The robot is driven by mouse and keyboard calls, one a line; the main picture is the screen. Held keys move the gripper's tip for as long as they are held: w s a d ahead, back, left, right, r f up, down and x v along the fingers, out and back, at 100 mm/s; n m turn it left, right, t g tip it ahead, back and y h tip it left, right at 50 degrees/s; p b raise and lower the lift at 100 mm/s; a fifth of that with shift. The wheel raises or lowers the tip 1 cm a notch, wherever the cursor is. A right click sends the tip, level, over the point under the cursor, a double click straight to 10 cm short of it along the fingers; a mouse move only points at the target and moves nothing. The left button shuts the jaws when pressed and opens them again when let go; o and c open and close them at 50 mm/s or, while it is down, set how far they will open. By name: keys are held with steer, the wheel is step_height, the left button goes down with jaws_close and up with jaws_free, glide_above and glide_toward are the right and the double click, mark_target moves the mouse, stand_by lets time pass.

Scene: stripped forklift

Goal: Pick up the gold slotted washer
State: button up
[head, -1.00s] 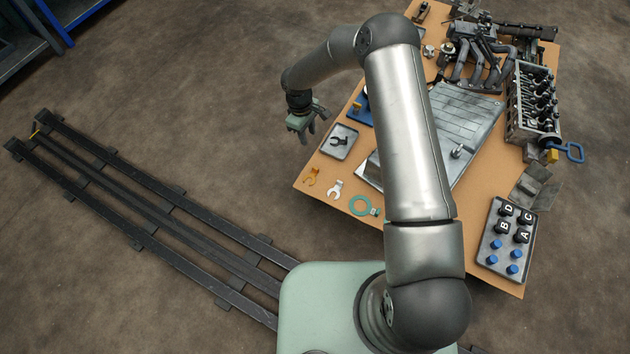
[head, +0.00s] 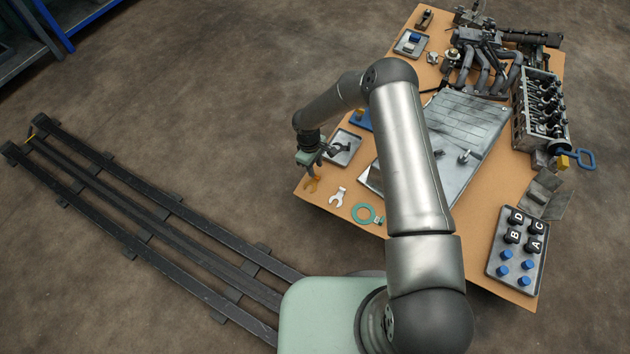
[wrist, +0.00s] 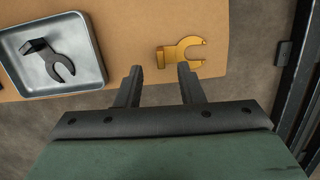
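The gold slotted washer (head: 311,184) lies flat near the left corner of the brown table. In the wrist view the washer (wrist: 183,52) lies just beyond my fingertips, in front of the right finger, with its forked end to the right and a tab to the left. My gripper (head: 317,168) is above the table's left corner, beside the washer. In the wrist view my gripper (wrist: 160,70) has its two fingers apart with nothing between them. It is not touching the washer, as far as I can see.
A grey tray (wrist: 97,79) with a dark forked part (wrist: 50,62) sits left of the washer. A silver slotted washer (head: 339,197) and a teal ring (head: 355,211) lie nearby on the table. The table edge (wrist: 215,76) is close to the gold washer, with floor beyond.

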mark_target(317, 175)
steer(key=f, duration=0.2)
steer(key=f+b, duration=0.1)
steer(key=shift+s+d+f, duration=0.2)
steer(key=shift+d+f, duration=0.05)
steer(key=shift+r, duration=0.1)
jaws_close()
